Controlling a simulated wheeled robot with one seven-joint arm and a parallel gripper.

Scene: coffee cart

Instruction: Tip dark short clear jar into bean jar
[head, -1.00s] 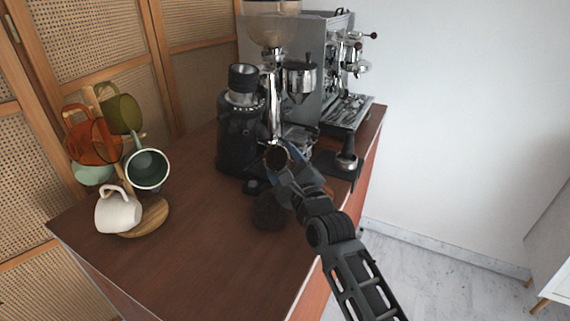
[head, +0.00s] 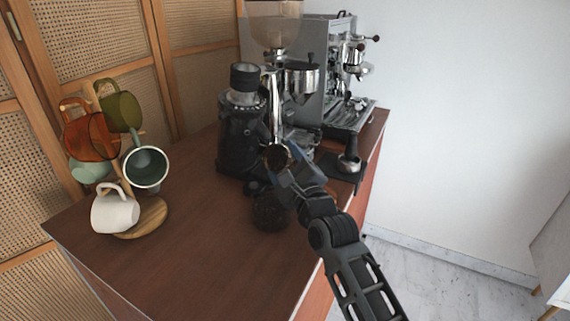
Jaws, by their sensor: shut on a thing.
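My gripper (head: 284,166) is shut on the dark short clear jar (head: 276,156), above the counter in front of the grinders. The jar's round rim faces towards the camera, and dark brown shows inside it. Bluish fingertips show beside it, and the gripper body hides part of it. The bean jar (head: 268,213) is a dark, round jar standing on the wooden counter, below and slightly left of the held jar. My gripper is apart from it, and the wrist partly covers its right side. I cannot tell whether any beans are falling.
A black grinder (head: 240,135) stands just behind left, with a taller chrome grinder (head: 274,100) and the espresso machine (head: 345,70) behind. A portafilter (head: 348,163) lies at right. A mug tree with a white mug (head: 114,212) stands left. The front counter (head: 190,255) is clear.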

